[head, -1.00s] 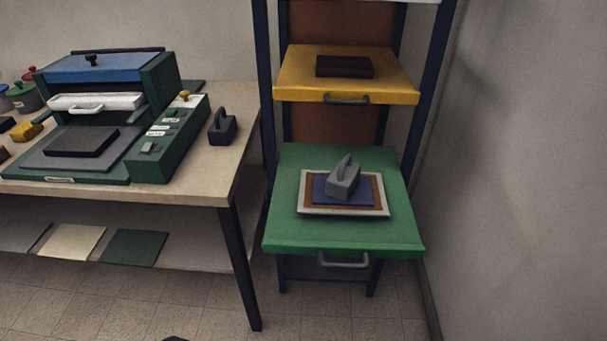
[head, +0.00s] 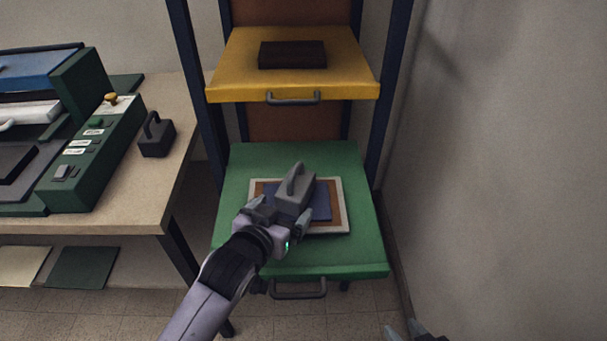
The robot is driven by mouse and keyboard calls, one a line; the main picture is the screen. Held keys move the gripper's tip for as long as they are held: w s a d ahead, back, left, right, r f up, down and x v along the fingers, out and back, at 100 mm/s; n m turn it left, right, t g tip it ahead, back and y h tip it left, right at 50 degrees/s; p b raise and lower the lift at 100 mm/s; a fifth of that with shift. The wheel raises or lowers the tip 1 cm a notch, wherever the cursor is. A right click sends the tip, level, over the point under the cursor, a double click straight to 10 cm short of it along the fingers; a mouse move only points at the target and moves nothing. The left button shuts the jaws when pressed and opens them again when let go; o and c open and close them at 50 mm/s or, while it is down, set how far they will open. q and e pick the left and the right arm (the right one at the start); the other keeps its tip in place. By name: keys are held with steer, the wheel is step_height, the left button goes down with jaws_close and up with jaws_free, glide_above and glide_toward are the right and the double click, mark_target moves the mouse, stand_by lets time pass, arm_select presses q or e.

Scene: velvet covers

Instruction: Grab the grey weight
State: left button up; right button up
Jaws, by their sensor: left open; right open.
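The grey weight (head: 296,188), a block with a handle on top, sits on a blue sheet (head: 322,207) on a brown and white board (head: 340,190). The board lies on the pulled-out green shelf (head: 245,165). My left gripper (head: 280,214) is open at the near end of the grey weight, with one finger to each side. I cannot tell whether the fingers touch it. The gripper hides part of the board's near left side. My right gripper (head: 408,330) is open at the bottom edge, mostly out of view and away from the weight.
A yellow shelf (head: 230,75) with a dark block (head: 292,54) is above. A similar dark weight (head: 156,138) stands on the table (head: 130,190) at left, next to a green press (head: 80,150). Rack posts flank the shelves. A bare wall (head: 500,160) is at right.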

mark_target(293, 196)
arm_select(q)
steer(key=shift+w+d, duration=0.15)
steer(key=shift+w, duration=0.05)
steer(key=shift+x, duration=3.4)
steer(key=shift+w+r, duration=0.1)
steer(key=shift+r, duration=0.1)
steer(key=c, duration=1.7)
steer(key=shift+w+r, duration=0.1)
steer(key=shift+r, duration=0.3)
jaws_close()
